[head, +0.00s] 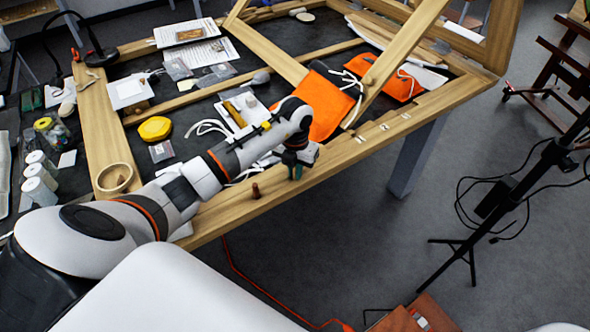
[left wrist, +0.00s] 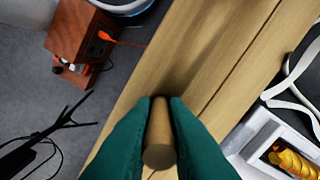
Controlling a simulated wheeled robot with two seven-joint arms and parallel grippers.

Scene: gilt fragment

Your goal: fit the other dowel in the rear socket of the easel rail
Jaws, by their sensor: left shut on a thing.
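My left gripper (head: 294,172) is over the near wooden easel rail (head: 335,162). Its green fingers are shut on a tan dowel (left wrist: 158,140), whose round end faces the left wrist camera. The fingers hide most of this dowel in the head view. In the left wrist view the rail (left wrist: 185,70) lies behind the dowel; I cannot tell whether they touch. No socket is clearly visible under the held dowel. My right gripper is not in view.
An orange cloth bag (head: 322,103) with white ties lies behind the gripper. Small pale marks (head: 384,127) dot the rail to the right.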

